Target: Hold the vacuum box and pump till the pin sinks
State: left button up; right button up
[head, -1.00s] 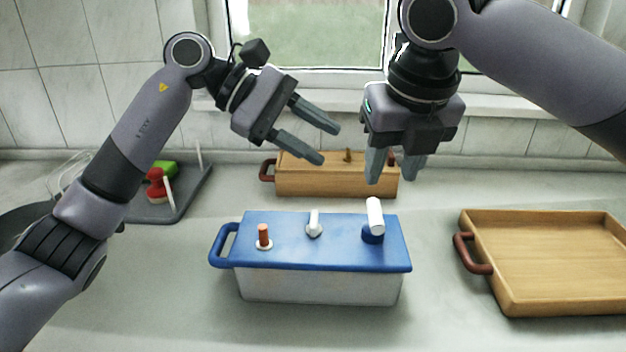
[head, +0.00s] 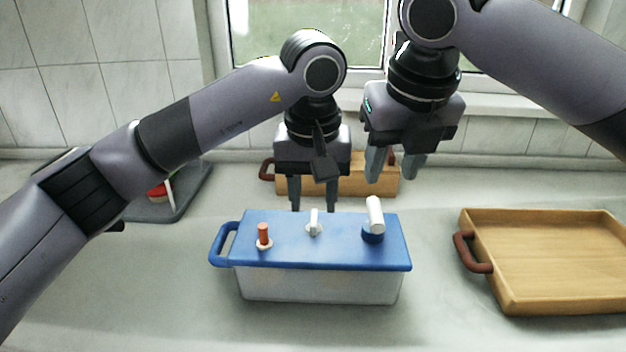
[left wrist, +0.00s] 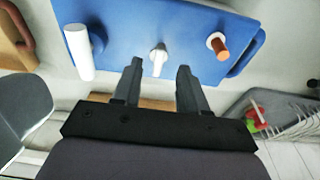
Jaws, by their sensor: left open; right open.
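The vacuum box (head: 320,285) stands on the counter, with a pale body, a blue lid (head: 338,253) and a blue handle at its left end. On the lid are an orange-brown pin (head: 264,236) in a pale collar, a small white lever (head: 314,222), and a white pump handle (head: 376,215) on a blue base. My left gripper (head: 312,208) is open and empty, pointing down behind the lid's back edge near the lever; the left wrist view shows the lever (left wrist: 158,60) ahead between its fingers. My right gripper (head: 394,178) is open and empty above and behind the pump handle.
A wooden box (head: 362,180) stands behind the vacuum box, partly hidden by my grippers. A wooden tray (head: 560,262) with a brown handle lies at the right. A grey rack (head: 185,203) is at the left, partly behind my left arm. The counter in front is clear.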

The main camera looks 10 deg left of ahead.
aim_at(313, 222)
pick_arm(q)
jog(key=shift+w+a+f, duration=0.1)
jog(key=shift+w+f, duration=0.05)
jog(key=shift+f, duration=0.95)
jog(key=shift+w+f, duration=0.15)
jog(key=shift+f, duration=0.95)
grip_shut()
pick_arm(e)
jog(key=shift+o, duration=0.6)
jog(key=w+f+m, duration=0.1)
jog(key=f, duration=0.2)
jog(key=w+f+m+y, duration=0.1)
jog(key=f, duration=0.2)
jog(key=w+f, duration=0.1)
jog(key=f, duration=0.2)
jog(key=shift+a+m+y, duration=0.3)
jog(key=shift+a+m, duration=0.1)
